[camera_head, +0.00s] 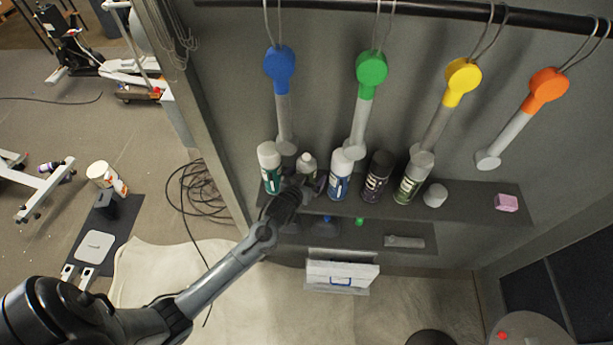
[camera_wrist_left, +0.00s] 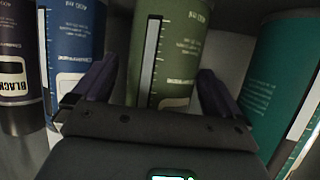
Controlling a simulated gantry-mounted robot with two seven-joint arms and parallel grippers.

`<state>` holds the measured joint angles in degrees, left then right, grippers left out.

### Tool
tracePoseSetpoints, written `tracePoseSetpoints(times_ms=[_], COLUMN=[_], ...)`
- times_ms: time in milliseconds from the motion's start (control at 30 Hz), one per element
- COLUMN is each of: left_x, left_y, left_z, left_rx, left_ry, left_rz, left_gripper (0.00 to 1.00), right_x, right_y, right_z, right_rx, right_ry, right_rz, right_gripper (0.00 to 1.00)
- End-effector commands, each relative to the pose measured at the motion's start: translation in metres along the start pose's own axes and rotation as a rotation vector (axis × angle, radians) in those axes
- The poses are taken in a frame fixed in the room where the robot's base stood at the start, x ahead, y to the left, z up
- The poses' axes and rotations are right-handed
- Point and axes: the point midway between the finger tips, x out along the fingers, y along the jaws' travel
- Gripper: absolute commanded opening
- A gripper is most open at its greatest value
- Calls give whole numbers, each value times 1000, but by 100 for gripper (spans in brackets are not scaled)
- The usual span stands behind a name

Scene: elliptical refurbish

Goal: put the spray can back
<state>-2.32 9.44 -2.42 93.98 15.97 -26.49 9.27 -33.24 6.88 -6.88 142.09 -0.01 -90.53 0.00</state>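An olive-green spray can (camera_wrist_left: 168,60) stands between the two fingers of my left gripper (camera_wrist_left: 155,85) in the left wrist view, its printing upside down. A narrow gap shows between the can and the left-hand finger, so the gripper looks open around it. In the head view the same can (camera_head: 307,162) is in the row on the shelf (camera_head: 470,205), second from the left, with my left gripper (camera_head: 312,184) in front of its lower part. Its base is hidden there. My right gripper is not in view.
A teal can (camera_head: 270,172) stands left of it, with a blue can (camera_head: 340,180), a dark purple can (camera_head: 376,180) and a green can (camera_head: 410,182) to the right. A pink block (camera_head: 506,202) lies at the shelf's right end. Coloured-ended tools hang from a rail above.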

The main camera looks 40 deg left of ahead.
Motion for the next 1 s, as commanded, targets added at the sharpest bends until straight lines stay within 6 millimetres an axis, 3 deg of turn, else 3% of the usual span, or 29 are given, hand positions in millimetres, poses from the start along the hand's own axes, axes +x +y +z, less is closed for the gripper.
tracePoseSetpoints(times_ms=[367,1000], left_x=[-8,-107], left_y=[0,0], left_z=[-2,-2], left_rx=[0,-1], left_ry=[0,0], left_rz=[1,1], left_gripper=[99,99], right_x=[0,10], right_y=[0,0], right_z=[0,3], right_rx=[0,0], right_ry=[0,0], right_rz=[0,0], right_gripper=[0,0])
